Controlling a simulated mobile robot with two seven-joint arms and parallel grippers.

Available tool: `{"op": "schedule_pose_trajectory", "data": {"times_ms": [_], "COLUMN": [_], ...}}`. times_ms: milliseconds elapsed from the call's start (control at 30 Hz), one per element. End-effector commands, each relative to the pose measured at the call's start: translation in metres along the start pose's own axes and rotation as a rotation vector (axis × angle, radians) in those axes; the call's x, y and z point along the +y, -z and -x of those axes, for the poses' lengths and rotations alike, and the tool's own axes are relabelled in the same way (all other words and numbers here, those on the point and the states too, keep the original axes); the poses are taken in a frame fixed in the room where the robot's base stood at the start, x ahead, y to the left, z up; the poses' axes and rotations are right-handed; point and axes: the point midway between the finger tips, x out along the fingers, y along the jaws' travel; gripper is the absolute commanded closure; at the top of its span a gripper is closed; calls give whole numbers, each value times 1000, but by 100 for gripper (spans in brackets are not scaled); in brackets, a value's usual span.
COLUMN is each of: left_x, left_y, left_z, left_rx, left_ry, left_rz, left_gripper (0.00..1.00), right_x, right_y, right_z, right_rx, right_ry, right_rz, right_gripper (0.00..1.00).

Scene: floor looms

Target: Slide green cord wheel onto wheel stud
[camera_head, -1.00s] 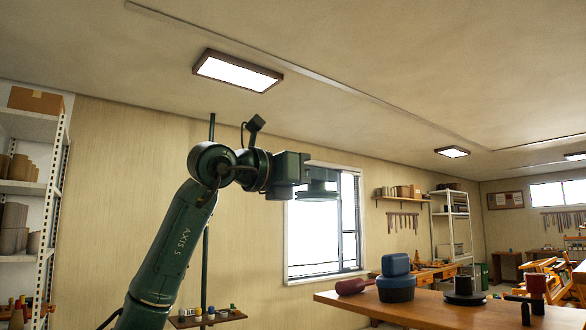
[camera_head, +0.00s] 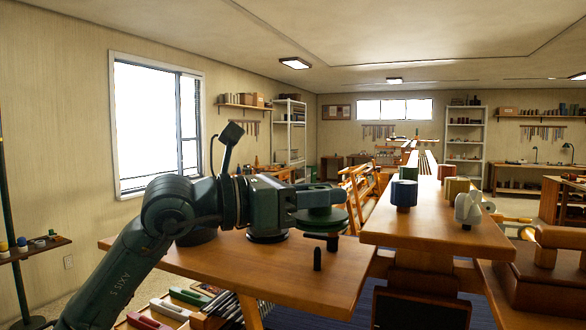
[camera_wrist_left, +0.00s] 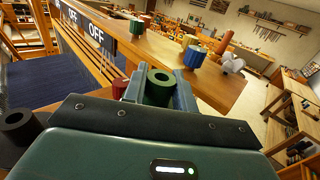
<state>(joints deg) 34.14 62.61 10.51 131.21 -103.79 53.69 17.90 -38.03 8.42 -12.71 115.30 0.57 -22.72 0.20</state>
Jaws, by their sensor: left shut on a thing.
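The green cord wheel (camera_head: 322,220) shows as a flat green disc under my left gripper (camera_head: 322,198) in the head view. In the left wrist view my left gripper (camera_wrist_left: 160,92) is shut on the green cord wheel (camera_wrist_left: 160,82), and the round hole in it shows. The wheel is held above the wooden bench (camera_head: 250,268). A short dark upright peg (camera_head: 317,260) stands on the bench just below the wheel, apart from it. I cannot tell whether this peg is the wheel stud. My right gripper is in neither view.
A blue spool (camera_head: 404,194), a yellow spool (camera_head: 456,188) and a white lobed piece (camera_head: 467,208) stand on the wooden top to the right. A red piece (camera_wrist_left: 119,89) is beside the gripper in the wrist view. A window (camera_head: 155,125) is at left.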

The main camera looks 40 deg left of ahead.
Motion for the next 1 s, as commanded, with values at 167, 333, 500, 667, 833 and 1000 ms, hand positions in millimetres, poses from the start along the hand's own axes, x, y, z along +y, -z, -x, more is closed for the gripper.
{"op": "schedule_pose_trajectory", "data": {"times_ms": [167,333,500,667,833,1000], "left_x": [0,0,0,1,1,1], "left_y": [0,1,9,20,26,24], "left_z": [0,1,2,2,2,2], "left_rx": [0,-1,1,1,1,1], "left_ry": [0,-3,-4,-4,-5,-5], "left_rz": [0,-1,2,1,1,1], "left_gripper": [100,100,100,100,100,100], "right_x": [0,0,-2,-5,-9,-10], "right_y": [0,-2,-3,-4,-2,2], "right_z": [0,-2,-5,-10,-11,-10], "right_rx": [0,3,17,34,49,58], "right_ry": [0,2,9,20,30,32], "right_rz": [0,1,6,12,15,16], "right_gripper": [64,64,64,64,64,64]}}
